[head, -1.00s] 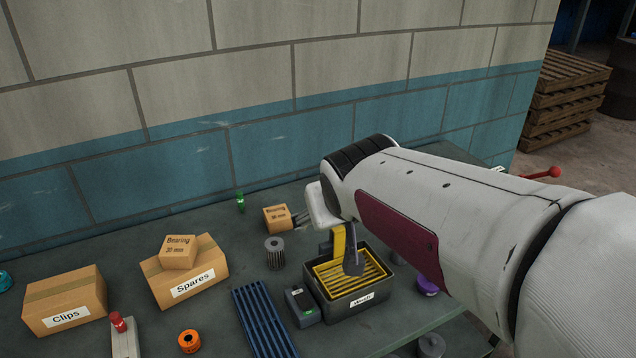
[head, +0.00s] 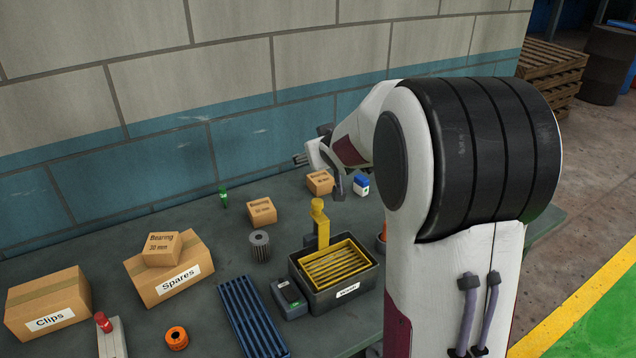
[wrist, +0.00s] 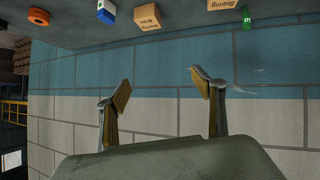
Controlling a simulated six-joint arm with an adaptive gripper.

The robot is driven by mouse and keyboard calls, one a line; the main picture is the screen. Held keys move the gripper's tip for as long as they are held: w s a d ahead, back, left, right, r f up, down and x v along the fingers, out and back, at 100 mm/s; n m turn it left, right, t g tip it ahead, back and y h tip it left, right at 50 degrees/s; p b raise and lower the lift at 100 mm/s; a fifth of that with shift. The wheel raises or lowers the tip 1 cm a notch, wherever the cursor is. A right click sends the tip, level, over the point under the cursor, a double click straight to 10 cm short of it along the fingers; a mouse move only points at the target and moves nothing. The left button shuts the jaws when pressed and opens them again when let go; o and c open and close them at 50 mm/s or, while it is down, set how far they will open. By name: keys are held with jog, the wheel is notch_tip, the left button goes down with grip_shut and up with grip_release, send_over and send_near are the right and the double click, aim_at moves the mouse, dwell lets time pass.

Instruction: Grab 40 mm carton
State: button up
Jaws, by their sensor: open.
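Small brown cartons stand on the grey bench. One carton (head: 261,213) labelled Bearing is left of centre; its size is too small to read surely. It shows at the top edge of the wrist view (wrist: 222,4). Another carton (head: 319,184) stands farther back to the right, below my gripper; it shows in the wrist view (wrist: 147,20), label unreadable. A third carton (head: 161,250), marked Bearing 30 mm, lies on the Spares box. My gripper (head: 299,160) is open and empty above the bench, facing the wall; its fingers (wrist: 160,90) touch no carton.
A white and blue box (head: 361,186) stands right of the back carton. A green bottle (head: 223,198) and grey ribbed cylinder (head: 260,246) stand near the Bearing carton. A dark bin (head: 338,293) with a yellow grate, a blue rack (head: 251,316), the Spares box (head: 174,284) and Clips box (head: 47,308) are in front.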

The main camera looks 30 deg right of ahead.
jog(key=w+d+f+t+y, duration=0.1)
jog(key=w+d+f+t, duration=0.1)
jog(key=w+d+f, duration=0.55)
jog(key=n+y, duration=0.1)
jog(key=y, duration=0.1)
send_near(324, 181)
jog(key=w, duration=0.3)
jog(key=shift+w+d+f+t, duration=0.1)
jog(key=shift+d+f+t, duration=0.15)
jog(key=shift+f+t, duration=0.05)
jog(key=shift+d+f+y, duration=0.15)
jog(key=shift+f+y, duration=0.25)
jog(key=shift+f, duration=0.25)
jog(key=shift+w, duration=0.15)
jog(key=shift+x, duration=1.2)
jog(key=shift+x, duration=2.55)
jog(key=c, duration=1.4)
